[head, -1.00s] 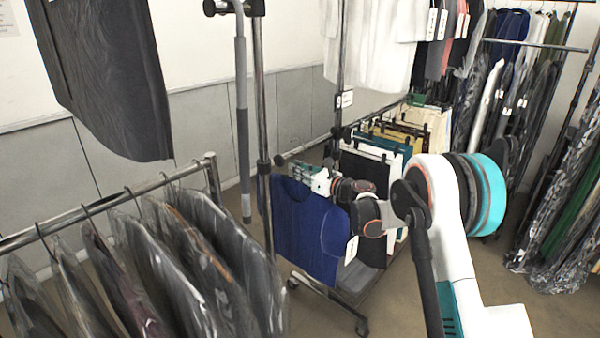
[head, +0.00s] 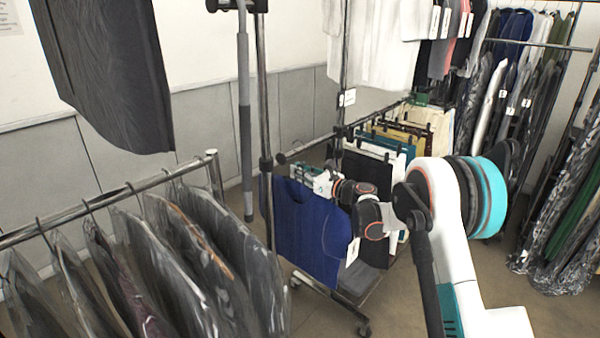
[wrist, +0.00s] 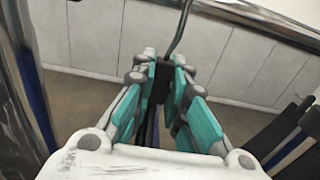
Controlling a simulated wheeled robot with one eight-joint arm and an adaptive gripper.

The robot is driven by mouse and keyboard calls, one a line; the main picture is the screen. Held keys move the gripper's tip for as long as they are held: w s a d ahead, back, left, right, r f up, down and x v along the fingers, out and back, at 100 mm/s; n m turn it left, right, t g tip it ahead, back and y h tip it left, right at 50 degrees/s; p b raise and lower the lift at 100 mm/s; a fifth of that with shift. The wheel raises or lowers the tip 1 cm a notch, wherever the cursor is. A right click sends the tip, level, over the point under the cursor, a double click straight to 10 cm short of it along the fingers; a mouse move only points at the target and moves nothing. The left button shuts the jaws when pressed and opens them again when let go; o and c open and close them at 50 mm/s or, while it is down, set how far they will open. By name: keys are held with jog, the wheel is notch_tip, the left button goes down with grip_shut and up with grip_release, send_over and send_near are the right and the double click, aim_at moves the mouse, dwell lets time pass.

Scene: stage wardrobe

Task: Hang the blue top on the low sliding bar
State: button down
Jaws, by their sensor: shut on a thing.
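The blue top (head: 308,228) hangs below my gripper (head: 303,174) in the head view, with a white tag at its right edge. In the wrist view, my gripper (wrist: 166,88) is shut on the dark hanger (wrist: 160,82) of the top. The hanger's thin hook rises past the fingers toward the upper edge. The low sliding bar (head: 318,140) runs just above and behind my gripper, with a round end cap at its near left end. A metal bar (wrist: 255,22) crosses the top right of the wrist view. The hook's tip is out of frame, so I cannot tell whether it is over the bar.
Several clipped trousers or skirts (head: 375,160) hang farther along the low bar. A rail of plastic-covered garments (head: 190,260) stands at the left front. An upright post (head: 262,100) and a grey hanging rod (head: 244,120) stand just left of the top.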

jog(key=shift+f+b, duration=0.55)
jog(key=shift+f, duration=0.4)
jog(key=c, duration=1.5)
grip_release()
